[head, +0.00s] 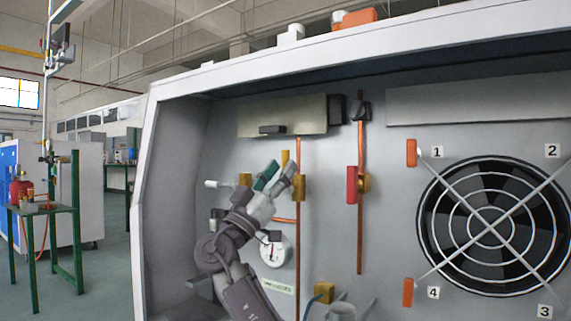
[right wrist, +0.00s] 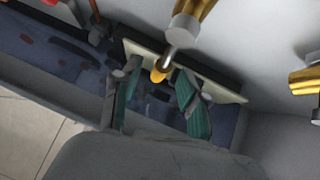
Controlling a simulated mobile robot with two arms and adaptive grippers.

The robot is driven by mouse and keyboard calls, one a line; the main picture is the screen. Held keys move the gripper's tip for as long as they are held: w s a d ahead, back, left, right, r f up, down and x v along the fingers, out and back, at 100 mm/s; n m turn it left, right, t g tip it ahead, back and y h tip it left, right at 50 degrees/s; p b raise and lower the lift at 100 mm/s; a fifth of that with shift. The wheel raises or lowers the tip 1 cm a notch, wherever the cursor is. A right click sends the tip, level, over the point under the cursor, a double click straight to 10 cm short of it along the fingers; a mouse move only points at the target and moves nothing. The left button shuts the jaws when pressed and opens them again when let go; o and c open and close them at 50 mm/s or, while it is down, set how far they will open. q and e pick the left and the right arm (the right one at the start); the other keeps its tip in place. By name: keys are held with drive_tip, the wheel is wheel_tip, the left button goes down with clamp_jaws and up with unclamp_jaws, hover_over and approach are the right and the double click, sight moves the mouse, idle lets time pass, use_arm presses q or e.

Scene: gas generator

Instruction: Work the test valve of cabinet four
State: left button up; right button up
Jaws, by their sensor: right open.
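My right gripper (head: 281,170) is inside the open cabinet (head: 175,200), in front of brass pipe fittings on the back panel. In the right wrist view, it (right wrist: 158,72) is open, with its teal-padded fingers apart. A yellow-tipped metal stem (right wrist: 160,74) shows between the fingertips; I cannot tell whether they touch it. A brass valve body (right wrist: 195,12) sits beyond. In the head view, a brass fitting (head: 299,187) on a copper pipe is just right of the fingers. Another brass fitting (head: 245,180) with a white-tipped stem is at left. I cannot tell which is the test valve.
A round gauge (head: 273,251) is below the gripper, partly covered by my arm. A red-handled valve (head: 352,185) on a second copper pipe is to the right. Further right is a fan (head: 490,225) with orange clips and labels 1 to 4. A green-legged table (head: 45,210) stands outside, left.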

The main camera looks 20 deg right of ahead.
drive_tip(key=v, duration=0.9)
drive_tip(key=shift+t, duration=0.3)
drive_tip(key=shift+f, duration=0.1)
